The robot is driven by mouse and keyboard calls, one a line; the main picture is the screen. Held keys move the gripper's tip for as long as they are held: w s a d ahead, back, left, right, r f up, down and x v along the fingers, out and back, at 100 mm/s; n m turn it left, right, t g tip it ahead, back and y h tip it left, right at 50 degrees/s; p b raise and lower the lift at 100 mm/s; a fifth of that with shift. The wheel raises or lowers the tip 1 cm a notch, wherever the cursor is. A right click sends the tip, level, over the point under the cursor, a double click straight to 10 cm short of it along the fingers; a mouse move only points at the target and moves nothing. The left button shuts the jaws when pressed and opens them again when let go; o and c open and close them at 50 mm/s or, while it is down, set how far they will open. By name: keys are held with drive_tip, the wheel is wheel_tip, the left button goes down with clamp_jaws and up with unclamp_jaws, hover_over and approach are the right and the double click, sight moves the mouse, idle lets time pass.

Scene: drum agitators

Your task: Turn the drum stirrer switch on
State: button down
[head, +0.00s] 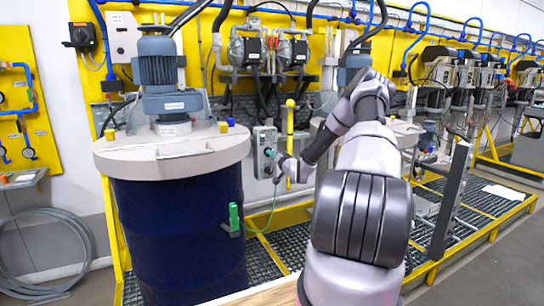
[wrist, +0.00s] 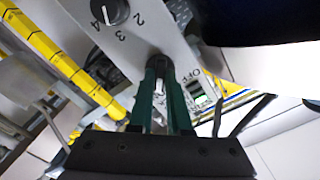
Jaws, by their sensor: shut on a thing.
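A grey control box (head: 264,140) stands to the right of a dark blue drum (head: 180,240) with a grey lid and a blue stirrer motor (head: 160,62). In the wrist view the box's panel (wrist: 190,55) fills the top middle, tilted, with a numbered black dial (wrist: 110,12) and an "OFF" label. My gripper (wrist: 160,68), with two green fingers, is shut on a dark round switch knob (wrist: 158,60) on the panel. The fingers hide much of the knob, so its setting cannot be read. In the head view my gripper (head: 272,154) meets the box's front.
A yellow post (head: 290,135) stands just right of the box. A green-handled clamp (head: 234,218) with a green cable hangs on the drum's right side. Yellow-framed grating (head: 262,265) lies below. More machines line the wall to the right.

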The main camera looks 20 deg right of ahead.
idle(0.4)
drive_tip(key=c, duration=0.9)
unclamp_jaws()
drive_tip(key=shift+o, duration=0.2)
drive_tip(key=s, duration=1)
drive_tip(key=shift+s+d, duration=0.2)
drive_tip(key=shift+s, duration=0.2)
